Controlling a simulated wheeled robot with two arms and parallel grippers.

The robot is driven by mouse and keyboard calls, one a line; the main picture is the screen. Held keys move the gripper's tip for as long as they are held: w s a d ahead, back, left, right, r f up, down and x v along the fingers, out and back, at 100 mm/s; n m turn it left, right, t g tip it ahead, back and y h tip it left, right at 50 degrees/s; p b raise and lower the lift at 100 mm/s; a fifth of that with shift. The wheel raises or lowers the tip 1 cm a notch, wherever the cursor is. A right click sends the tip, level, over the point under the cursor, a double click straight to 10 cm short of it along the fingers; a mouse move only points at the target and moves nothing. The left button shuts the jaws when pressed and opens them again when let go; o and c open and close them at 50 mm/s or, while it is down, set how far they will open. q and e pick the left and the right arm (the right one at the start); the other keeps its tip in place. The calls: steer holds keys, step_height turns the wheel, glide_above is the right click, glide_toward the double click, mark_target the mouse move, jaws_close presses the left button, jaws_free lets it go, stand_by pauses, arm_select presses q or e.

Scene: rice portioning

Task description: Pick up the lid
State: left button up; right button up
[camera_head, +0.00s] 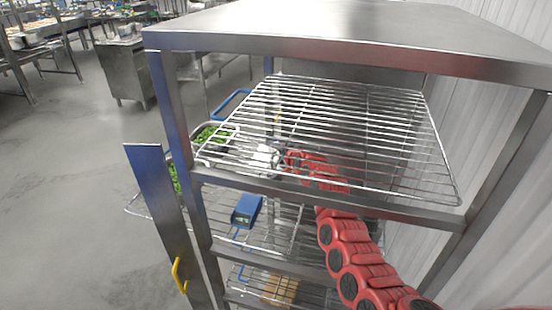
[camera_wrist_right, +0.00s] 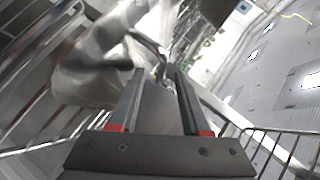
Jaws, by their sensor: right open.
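My right arm, with red links, reaches in under the top wire shelf of a steel rack in the head view. Its gripper (camera_head: 265,158) is a small pale shape there, partly hidden by the shelf wires. In the right wrist view the two dark fingers of my right gripper (camera_wrist_right: 157,78) stand apart, with nothing clearly held between them. A pale, shiny, blurred object (camera_wrist_right: 85,82) lies just left of the fingers; I cannot tell whether it is the lid. No lid can be clearly made out in the head view. My left gripper is not in view.
The wire shelf (camera_head: 435,175) and rack post (camera_head: 168,100) close in around the arm. A tray of green food (camera_head: 212,133) stands behind the post. A blue device (camera_head: 246,210) is on the lower rack. A yellow handle (camera_head: 178,275) is at left. The floor left is open.

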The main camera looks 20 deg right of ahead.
jaws_close()
stand_by(1.4)
